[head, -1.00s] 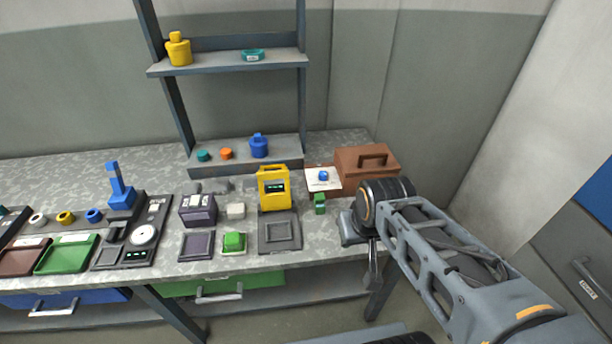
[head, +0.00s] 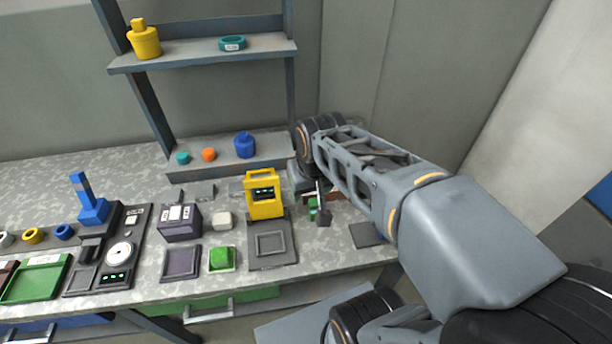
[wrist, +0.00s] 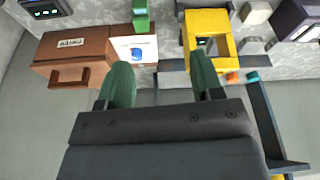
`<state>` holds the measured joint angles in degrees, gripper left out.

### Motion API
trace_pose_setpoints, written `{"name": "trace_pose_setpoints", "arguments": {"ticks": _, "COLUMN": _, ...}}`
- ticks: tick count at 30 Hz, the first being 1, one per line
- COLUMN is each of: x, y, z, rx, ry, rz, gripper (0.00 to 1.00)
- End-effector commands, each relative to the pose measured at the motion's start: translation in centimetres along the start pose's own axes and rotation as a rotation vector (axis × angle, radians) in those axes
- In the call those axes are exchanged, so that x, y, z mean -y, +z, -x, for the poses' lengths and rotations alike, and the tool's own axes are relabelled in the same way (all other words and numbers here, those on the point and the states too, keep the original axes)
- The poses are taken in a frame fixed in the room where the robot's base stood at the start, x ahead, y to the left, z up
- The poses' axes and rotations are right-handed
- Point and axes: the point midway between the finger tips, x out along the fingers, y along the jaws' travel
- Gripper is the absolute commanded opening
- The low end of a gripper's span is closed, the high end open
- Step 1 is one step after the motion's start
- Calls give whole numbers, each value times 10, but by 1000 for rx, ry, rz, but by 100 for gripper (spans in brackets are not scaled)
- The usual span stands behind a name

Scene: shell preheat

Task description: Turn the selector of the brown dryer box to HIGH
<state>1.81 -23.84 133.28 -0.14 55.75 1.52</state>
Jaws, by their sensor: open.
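The brown dryer box (wrist: 75,48) is at the upper left of the wrist view, with a handle and a small label. A white plate (wrist: 120,47) joins its side and carries the blue selector knob (wrist: 137,54). The knob's setting and markings are too small to read. My gripper (wrist: 160,62) is open, its two green fingers apart with nothing between them. The left finger overlaps the plate's edge in the picture, with the knob just right of its tip; I see no clear contact. In the head view my arm hides nearly all of the box and the knob.
A yellow device (head: 264,195) stands left of my arm, also close by the right finger in the wrist view (wrist: 222,45). A small green block (wrist: 141,15) is beside the white plate. The shelf (head: 236,160) behind holds a blue bottle (head: 245,146).

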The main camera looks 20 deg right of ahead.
Motion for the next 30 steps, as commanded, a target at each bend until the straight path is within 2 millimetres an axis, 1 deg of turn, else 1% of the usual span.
{"name": "trace_pose_setpoints", "arguments": {"ticks": 1, "x": -7, "y": -20, "z": -4, "rx": 29, "ry": 10, "rz": -34, "gripper": 60}}
{"name": "trace_pose_setpoints", "arguments": {"ticks": 3, "x": -16, "y": -48, "z": -8, "rx": 66, "ry": 24, "rz": -82, "gripper": 60}}
{"name": "trace_pose_setpoints", "arguments": {"ticks": 5, "x": -24, "y": -70, "z": -13, "rx": 99, "ry": 35, "rz": -120, "gripper": 60}}
{"name": "trace_pose_setpoints", "arguments": {"ticks": 6, "x": -30, "y": -85, "z": -17, "rx": 120, "ry": 43, "rz": -146, "gripper": 60}}
{"name": "trace_pose_setpoints", "arguments": {"ticks": 9, "x": -44, "y": -116, "z": -31, "rx": 167, "ry": 61, "rz": -204, "gripper": 60}}
{"name": "trace_pose_setpoints", "arguments": {"ticks": 12, "x": -58, "y": -141, "z": -45, "rx": 206, "ry": 76, "rz": -252, "gripper": 60}}
{"name": "trace_pose_setpoints", "arguments": {"ticks": 15, "x": -68, "y": -158, "z": -58, "rx": 234, "ry": 88, "rz": -290, "gripper": 60}}
{"name": "trace_pose_setpoints", "arguments": {"ticks": 18, "x": -76, "y": -168, "z": -67, "rx": 253, "ry": 96, "rz": -314, "gripper": 60}}
{"name": "trace_pose_setpoints", "arguments": {"ticks": 21, "x": -81, "y": -171, "z": -76, "rx": 264, "ry": 101, "rz": -327, "gripper": 60}}
{"name": "trace_pose_setpoints", "arguments": {"ticks": 26, "x": -83, "y": -166, "z": -98, "rx": 269, "ry": 102, "rz": -332, "gripper": 60}}
{"name": "trace_pose_setpoints", "arguments": {"ticks": 30, "x": -84, "y": -159, "z": -124, "rx": 269, "ry": 102, "rz": -331, "gripper": 60}}
